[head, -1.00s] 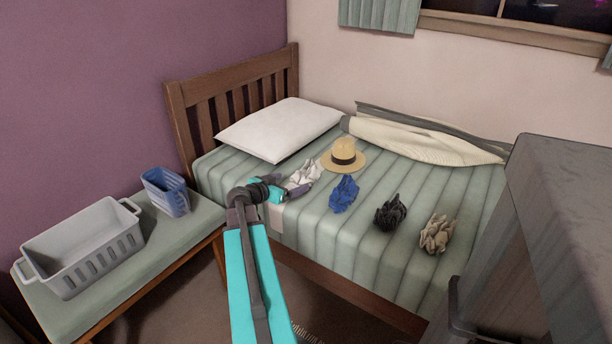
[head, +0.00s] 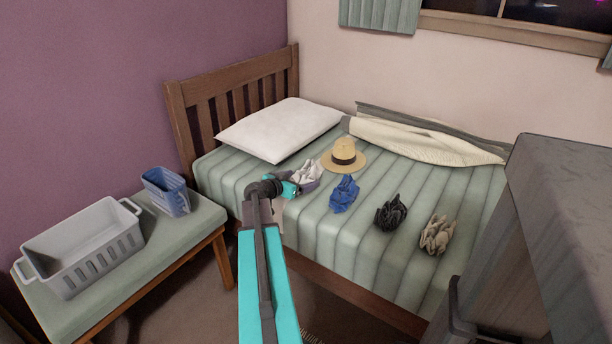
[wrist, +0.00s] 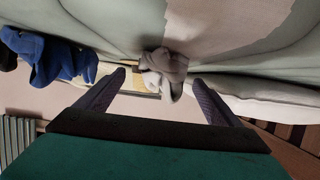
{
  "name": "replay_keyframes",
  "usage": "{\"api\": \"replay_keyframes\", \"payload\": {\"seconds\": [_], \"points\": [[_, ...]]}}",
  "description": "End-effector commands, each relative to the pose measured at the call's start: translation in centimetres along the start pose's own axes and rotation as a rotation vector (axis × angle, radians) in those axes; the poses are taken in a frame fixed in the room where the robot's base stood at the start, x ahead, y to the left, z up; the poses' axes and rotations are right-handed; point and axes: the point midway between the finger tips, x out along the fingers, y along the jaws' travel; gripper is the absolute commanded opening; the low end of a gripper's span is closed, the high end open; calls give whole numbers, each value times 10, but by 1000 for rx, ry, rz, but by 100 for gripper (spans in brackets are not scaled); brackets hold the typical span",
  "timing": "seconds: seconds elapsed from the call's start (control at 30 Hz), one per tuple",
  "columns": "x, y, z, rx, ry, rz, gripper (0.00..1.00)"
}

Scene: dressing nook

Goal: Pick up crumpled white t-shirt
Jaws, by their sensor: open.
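The crumpled white t-shirt (head: 306,171) lies on the bed near its front edge, left of the blue crumpled cloth and below the straw hat. My gripper (head: 306,184) is at the shirt's near side in the head view and partly covers it. In the wrist view the t-shirt (wrist: 164,72) shows greyish-white beyond and between the two fingertips of my gripper (wrist: 156,80). The fingers are spread wide on either side of it and are not closed on it. Whether a finger touches the cloth I cannot tell.
A blue crumpled cloth (head: 344,194) lies close to the right, with a straw hat (head: 344,156) behind. A black cloth (head: 391,212) and a beige cloth (head: 437,235) lie farther right. A grey basket (head: 85,248) and blue bin (head: 166,192) stand on the bench (head: 150,262).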

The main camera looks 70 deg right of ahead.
Motion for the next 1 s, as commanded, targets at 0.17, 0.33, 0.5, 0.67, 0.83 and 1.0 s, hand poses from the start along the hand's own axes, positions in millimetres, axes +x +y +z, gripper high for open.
{"api": "replay_keyframes", "payload": {"seconds": [0.17, 0.33, 0.5, 0.67, 0.83, 1.0], "points": [[5, -1, 0, 0, 0, 1, 87], [20, -3, 0, 1, 0, 1, 87], [37, -5, 0, 1, 0, 2, 87], [49, -5, 0, 1, 0, 1, 87], [52, -4, 0, 0, 0, 0, 87], [52, -4, 0, 0, 0, 0, 87]]}}
